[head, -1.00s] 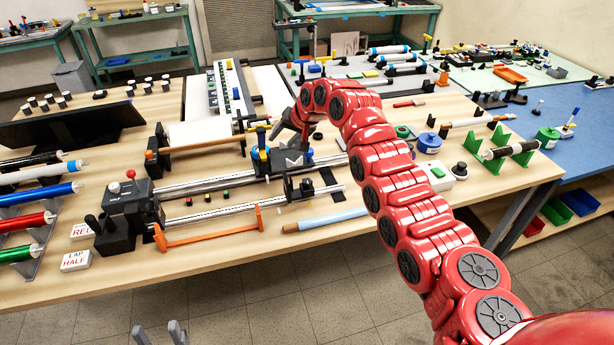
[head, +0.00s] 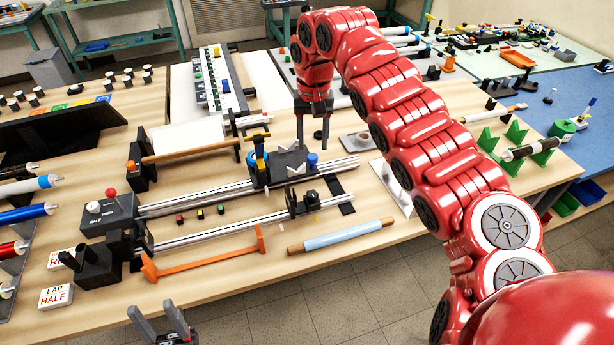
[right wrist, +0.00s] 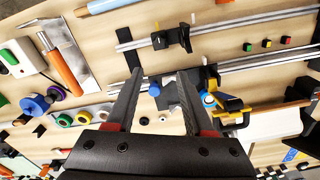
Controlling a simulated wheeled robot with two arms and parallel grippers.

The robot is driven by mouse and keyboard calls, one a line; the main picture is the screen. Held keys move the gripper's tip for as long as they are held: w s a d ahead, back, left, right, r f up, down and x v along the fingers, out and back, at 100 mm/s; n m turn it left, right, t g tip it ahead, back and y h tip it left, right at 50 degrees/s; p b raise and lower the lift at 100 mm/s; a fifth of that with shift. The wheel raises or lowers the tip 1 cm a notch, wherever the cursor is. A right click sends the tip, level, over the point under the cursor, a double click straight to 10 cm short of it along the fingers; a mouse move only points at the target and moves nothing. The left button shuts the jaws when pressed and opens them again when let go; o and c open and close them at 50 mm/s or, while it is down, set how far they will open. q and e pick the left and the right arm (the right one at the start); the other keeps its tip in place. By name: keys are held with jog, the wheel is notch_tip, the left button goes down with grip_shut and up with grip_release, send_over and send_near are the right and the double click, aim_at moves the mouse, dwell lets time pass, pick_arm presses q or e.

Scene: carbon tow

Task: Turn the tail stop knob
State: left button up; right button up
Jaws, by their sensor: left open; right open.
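My right gripper (head: 322,140) is open and empty, pointing down behind the rail assembly. In the right wrist view its two fingers (right wrist: 160,75) are spread apart, with a blue knob (right wrist: 153,88) showing between them, below. That blue knob (head: 312,159) is at the right end of the dark carriage (head: 285,168) on the rear rail. A small black stop block (head: 303,203) sits near the right end of the front rail; it also shows in the right wrist view (right wrist: 172,38). I cannot tell which knob is the tail stop's. My left gripper (head: 160,325) is open and empty, below the table's front edge.
A blue-wrapped roller (head: 342,235) and an orange handle bar (head: 205,252) lie in front of the rails. Green stands with a dark roller (head: 520,152) are at right.

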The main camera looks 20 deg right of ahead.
jog(key=p, duration=0.2)
send_over(312, 194)
notch_tip(312, 194, down, 5)
notch_tip(312, 194, down, 11)
jog(key=shift+r+p, duration=0.1)
jog(key=shift+p, duration=0.85)
jog(key=shift+f, duration=0.65)
grip_shut()
